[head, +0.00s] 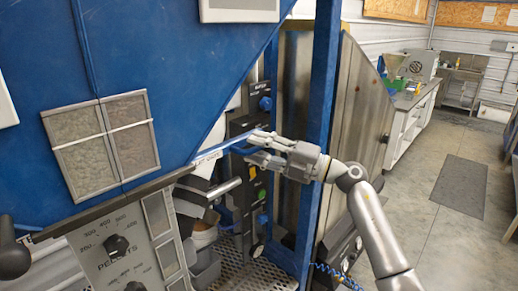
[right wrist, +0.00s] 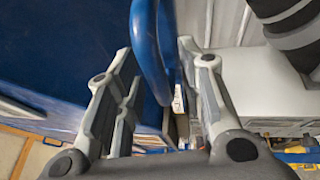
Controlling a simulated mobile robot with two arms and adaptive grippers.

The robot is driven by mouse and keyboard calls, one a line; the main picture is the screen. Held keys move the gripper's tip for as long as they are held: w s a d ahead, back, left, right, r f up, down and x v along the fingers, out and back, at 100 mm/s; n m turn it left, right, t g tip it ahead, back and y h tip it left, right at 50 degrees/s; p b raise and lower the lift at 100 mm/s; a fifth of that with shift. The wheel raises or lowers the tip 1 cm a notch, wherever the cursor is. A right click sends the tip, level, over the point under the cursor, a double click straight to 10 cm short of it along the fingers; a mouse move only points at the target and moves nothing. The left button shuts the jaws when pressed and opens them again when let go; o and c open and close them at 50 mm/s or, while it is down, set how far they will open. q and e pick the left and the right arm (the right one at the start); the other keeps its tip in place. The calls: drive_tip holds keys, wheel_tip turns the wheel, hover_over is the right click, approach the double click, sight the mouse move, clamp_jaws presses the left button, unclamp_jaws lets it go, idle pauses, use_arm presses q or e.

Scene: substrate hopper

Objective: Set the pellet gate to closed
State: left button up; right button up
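My right gripper (head: 252,150) reaches in from the right at the blue hopper's lower corner. Its fingers are apart. In the right wrist view, a curved blue bar (right wrist: 150,50) runs between the fingers of the right gripper (right wrist: 155,75), with a gap on the right side; no firm grip shows. In the head view a thin blue bar (head: 218,148) with a white label below it meets the fingertips. I cannot tell for sure that this is the pellet gate's handle, nor the gate's position. My left gripper is not in view.
A grey panel (head: 128,250) marked for pellets, with black knobs, stands at lower left. A dark control column (head: 262,185) with coloured knobs stands behind the gripper. A blue upright post (head: 318,120) is close to my right wrist.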

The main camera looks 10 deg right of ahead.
drive_tip(key=v, duration=1.2)
drive_tip(key=shift+s, duration=0.1)
